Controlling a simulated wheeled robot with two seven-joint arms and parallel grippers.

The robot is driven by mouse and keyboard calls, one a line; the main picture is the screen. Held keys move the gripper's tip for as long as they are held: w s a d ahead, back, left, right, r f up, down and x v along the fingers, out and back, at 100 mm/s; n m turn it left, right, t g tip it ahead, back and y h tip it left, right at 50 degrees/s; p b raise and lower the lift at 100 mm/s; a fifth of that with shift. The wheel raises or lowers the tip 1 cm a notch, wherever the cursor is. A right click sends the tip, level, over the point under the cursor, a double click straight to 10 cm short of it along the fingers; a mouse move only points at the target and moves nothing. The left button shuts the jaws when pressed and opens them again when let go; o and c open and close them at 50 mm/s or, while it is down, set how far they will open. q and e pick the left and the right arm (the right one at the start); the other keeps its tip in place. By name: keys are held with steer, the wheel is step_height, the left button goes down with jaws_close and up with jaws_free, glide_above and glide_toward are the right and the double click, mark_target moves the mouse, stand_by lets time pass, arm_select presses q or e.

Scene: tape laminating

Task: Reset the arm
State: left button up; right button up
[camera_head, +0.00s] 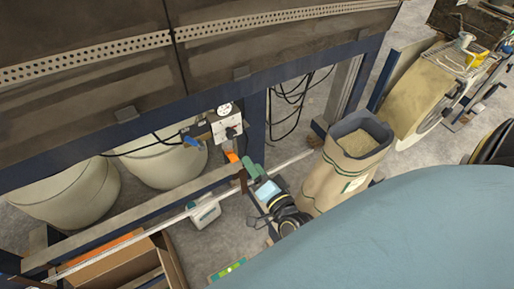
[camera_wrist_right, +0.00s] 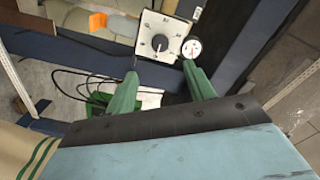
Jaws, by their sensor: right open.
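My right gripper (camera_head: 252,167) hangs over the floor near the dark blue frame of the machine, below and right of a white control box (camera_head: 227,128). In the right wrist view, its two green fingers (camera_wrist_right: 160,72) are spread apart with nothing held between them. Beyond the fingertips, the control box (camera_wrist_right: 163,36) shows a black knob, with a round gauge (camera_wrist_right: 193,47) at its right. I cannot tell the exact gap to the box. My left gripper is not in view.
An open paper sack (camera_head: 338,178) stands right of my gripper. Large pale rolls (camera_head: 72,195) sit under the machine frame (camera_head: 90,150). An open cardboard box (camera_head: 115,267) is at the lower left. Black cables (camera_head: 290,98) hang behind. Grey floor shows between them.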

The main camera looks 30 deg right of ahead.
steer(key=shift+s, duration=0.4)
steer(key=s+a+f+n+g+y, duration=0.1)
steer(key=s+f+n+g, duration=0.4)
steer(key=f, duration=0.7)
steer(key=s+a+f+n+g+y, duration=0.1)
steer(key=s+f+n+g, duration=0.2)
steer(key=s+f, duration=0.7)
steer(key=s+d+f+n+g, duration=0.1)
steer(key=s+f+n+g, duration=0.2)
steer(key=s+f, duration=0.4)
steer(key=s+d+f+n+g+h, duration=0.1)
steer(key=s+f+n+g, duration=0.3)
steer(key=s, duration=0.8)
step_height(320, 180, down, 4)
steer(key=shift+s+d+f+g, duration=0.2)
steer(key=shift+d+g, duration=0.25)
steer(key=shift+g, duration=0.55)
